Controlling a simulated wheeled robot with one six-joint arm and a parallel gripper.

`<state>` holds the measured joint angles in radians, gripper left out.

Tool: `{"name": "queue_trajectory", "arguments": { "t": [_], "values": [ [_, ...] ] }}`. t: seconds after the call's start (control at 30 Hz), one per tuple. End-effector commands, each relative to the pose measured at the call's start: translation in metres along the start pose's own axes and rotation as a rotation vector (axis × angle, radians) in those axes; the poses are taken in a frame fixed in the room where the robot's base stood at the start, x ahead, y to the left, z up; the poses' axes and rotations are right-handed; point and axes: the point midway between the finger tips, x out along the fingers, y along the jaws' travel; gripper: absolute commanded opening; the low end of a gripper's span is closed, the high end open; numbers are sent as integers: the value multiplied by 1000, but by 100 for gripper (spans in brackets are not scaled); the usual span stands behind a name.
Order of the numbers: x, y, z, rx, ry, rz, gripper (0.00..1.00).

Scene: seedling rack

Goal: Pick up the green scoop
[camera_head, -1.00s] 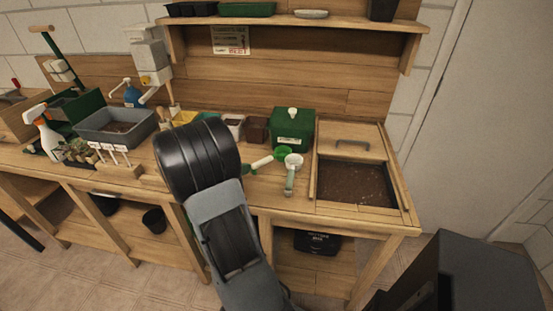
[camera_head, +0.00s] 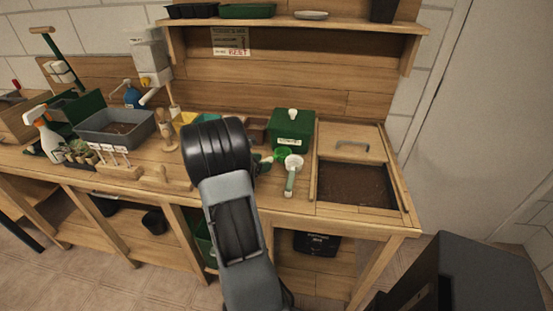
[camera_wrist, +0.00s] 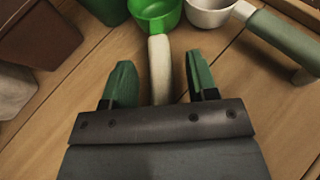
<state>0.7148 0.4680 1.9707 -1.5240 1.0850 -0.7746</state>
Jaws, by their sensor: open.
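The green scoop (camera_wrist: 156,12) shows at the top of the wrist view, with a green cup and a pale cream handle (camera_wrist: 160,68) pointing toward me. In the head view only its green cup (camera_head: 282,154) shows clearly, beside my arm, which hides the handle. My gripper (camera_wrist: 160,82) is open, with one green-padded finger on each side of the handle. I cannot tell whether the fingers are level with the handle or above it. The white scoop with a grey-green handle (camera_wrist: 282,42) lies just right of it, and also shows in the head view (camera_head: 291,178).
A green lidded box (camera_head: 292,130) stands behind the scoops. A brown pot (camera_wrist: 40,32) is at the upper left of the wrist view. The soil bin (camera_head: 357,184) is set into the bench at right. Bare bench (camera_head: 270,201) lies in front.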

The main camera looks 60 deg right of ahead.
Motion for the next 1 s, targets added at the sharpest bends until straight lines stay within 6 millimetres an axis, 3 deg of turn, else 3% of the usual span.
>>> {"name": "queue_trajectory", "arguments": {
  "t": [0.17, 0.7, 1.0],
  "values": [
    [0, 0, 0, 0, 0, 0, 53],
    [0, 0, 0, 0, 0, 0, 2],
    [-1, 0, 2, 1, -1, 1, 0]
  ]
}}
